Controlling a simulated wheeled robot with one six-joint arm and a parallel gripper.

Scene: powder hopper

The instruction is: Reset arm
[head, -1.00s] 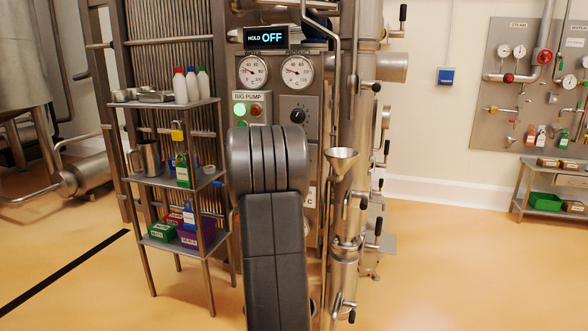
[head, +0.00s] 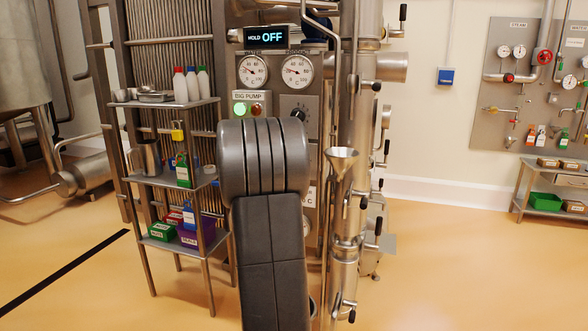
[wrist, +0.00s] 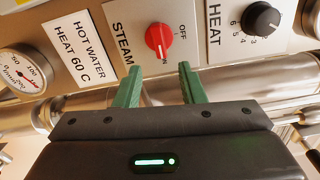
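My arm shows in the head view as a dark grey folded link in front of the machine panel; its gripper end is hidden there. In the wrist view my gripper (wrist: 160,86) has two green fingers standing well apart with nothing between them. Beyond the fingertips is a panel with a red steam knob (wrist: 160,38). The fingers are apart from the knob. A black heat knob (wrist: 263,18) is to its right.
A shelf rack (head: 165,103) with bottles and boxes stands just left of my arm. A funnel (head: 341,156) on vertical steel piping is close on the right. Open floor (head: 460,270) lies to the right.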

